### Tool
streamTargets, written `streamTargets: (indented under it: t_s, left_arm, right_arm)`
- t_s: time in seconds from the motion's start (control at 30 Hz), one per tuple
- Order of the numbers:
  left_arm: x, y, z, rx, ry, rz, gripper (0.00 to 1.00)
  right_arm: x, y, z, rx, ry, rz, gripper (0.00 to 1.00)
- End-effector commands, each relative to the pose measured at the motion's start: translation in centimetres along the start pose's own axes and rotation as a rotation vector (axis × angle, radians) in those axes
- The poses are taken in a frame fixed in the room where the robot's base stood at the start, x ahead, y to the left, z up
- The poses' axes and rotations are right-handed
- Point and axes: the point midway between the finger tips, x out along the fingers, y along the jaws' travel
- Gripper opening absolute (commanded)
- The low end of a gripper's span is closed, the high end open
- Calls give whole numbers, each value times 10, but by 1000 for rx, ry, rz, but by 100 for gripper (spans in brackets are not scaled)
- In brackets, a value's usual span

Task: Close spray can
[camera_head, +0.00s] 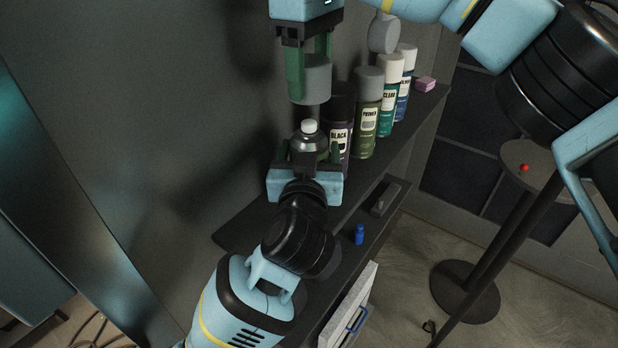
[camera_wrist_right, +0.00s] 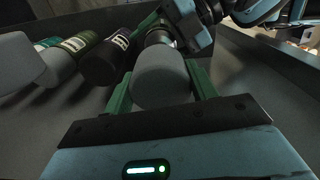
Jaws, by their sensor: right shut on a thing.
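The open spray can (camera_head: 308,141) has a silver top and a white nozzle. It stands upright at the near end of a row of cans in the head view. My left gripper (camera_head: 309,152) comes from below and has its fingers on both sides of this can, shut on it. A grey cap (camera_head: 314,78) is between the green fingers of my right gripper (camera_head: 309,80), which is shut on it. The cap is held above the nozzle, apart from it. In the right wrist view the cap (camera_wrist_right: 161,75) hides much of the can behind it.
A black can (camera_head: 341,120), a green primer can (camera_head: 367,115) and other cans stand close to the right on the dark shelf (camera_head: 232,235). A pink block (camera_head: 425,84) lies beyond them. A blue bottle (camera_head: 359,235) stands lower down. The grey wall (camera_head: 180,90) is close on the left.

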Motion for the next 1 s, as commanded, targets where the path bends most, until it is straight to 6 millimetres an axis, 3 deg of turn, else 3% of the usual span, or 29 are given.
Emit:
streamTargets:
  t_s: [0.07, 0.37, 0.47, 0.8, 1.0]
  left_arm:
    - [0, 0, 0, 0, 0, 0, 57]
    - [0, 0, 0, 0, -1, 0, 18]
    - [0, 0, 0, 0, -1, 0, 18]
    - [0, 0, 0, 0, -1, 0, 18]
    - [0, 0, 0, 0, -1, 0, 18]
  right_arm:
    - [0, 0, 0, 0, 0, 0, 36]
    - [0, 0, 0, 0, 0, 0, 36]
    - [3, 0, 0, -1, -1, -1, 36]
    - [45, 0, 1, -1, -2, -2, 36]
    - [50, 0, 1, 0, 0, 0, 36]
